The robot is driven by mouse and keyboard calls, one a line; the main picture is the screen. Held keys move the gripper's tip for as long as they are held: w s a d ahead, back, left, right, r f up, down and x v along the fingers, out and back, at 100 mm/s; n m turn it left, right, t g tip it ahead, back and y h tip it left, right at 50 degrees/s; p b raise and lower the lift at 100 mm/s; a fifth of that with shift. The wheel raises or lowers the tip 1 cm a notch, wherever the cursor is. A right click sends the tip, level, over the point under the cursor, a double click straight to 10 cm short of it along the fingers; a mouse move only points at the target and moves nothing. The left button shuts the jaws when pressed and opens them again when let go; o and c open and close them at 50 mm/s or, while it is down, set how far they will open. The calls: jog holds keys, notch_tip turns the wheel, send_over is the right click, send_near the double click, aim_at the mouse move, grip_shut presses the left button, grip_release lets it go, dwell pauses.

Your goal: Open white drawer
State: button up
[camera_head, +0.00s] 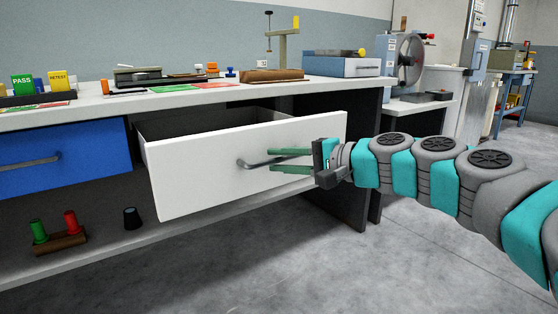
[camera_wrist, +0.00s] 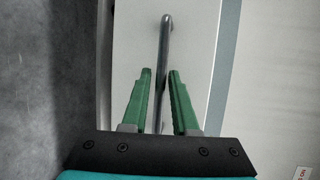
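The white drawer (camera_head: 205,170) is pulled well out of the bench, and its open top shows a dark interior. Its grey bar handle (camera_head: 258,162) is on the front face. In the wrist view the handle (camera_wrist: 165,40) runs between the green fingers, in front of the white drawer front (camera_wrist: 135,35). My gripper (camera_head: 271,161) is at the right part of the handle, fingers pointing at the drawer front. In the wrist view my gripper (camera_wrist: 160,74) is open, with gaps visible between the fingers and the bar.
A blue drawer (camera_head: 60,158) is at the left. The lower shelf holds red and green pegs on a wooden block (camera_head: 60,243) and a black cup (camera_head: 132,218). The worktop (camera_head: 215,97) carries fixtures and cards. Grey floor (camera_head: 330,265) in front is clear.

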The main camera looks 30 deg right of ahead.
jog(key=v, duration=0.7)
jog(key=shift+s, duration=0.1)
jog(key=w+a+f+n+g+y, duration=0.1)
jog(key=a+f+n+g, duration=0.2)
jog(key=a, duration=0.4)
jog(key=a+f+n+g, duration=0.2)
jog(key=a+f+g, duration=0.1)
jog(key=a+f, duration=0.3)
jog(key=s+a+f+n+g+h, duration=0.2)
jog(key=s+a+f+n+g, duration=0.3)
jog(key=a+f, duration=0.55)
jog(key=s+d+f+n+g+h, duration=0.1)
jog(key=s+f+n+g+h, duration=0.15)
jog(key=s+f, duration=0.4)
jog(key=s+d+f+n+g+h, duration=0.1)
jog(key=s+f+g+h, duration=0.25)
jog(key=s, duration=0.55)
jog(key=s+p+v, duration=0.2)
jog(key=p+v, duration=0.9)
jog(key=p, duration=0.1)
jog(key=shift+s+d+r+t, duration=0.2)
jog(key=shift+s+r+t, duration=0.15)
jog(key=shift+r, duration=0.15)
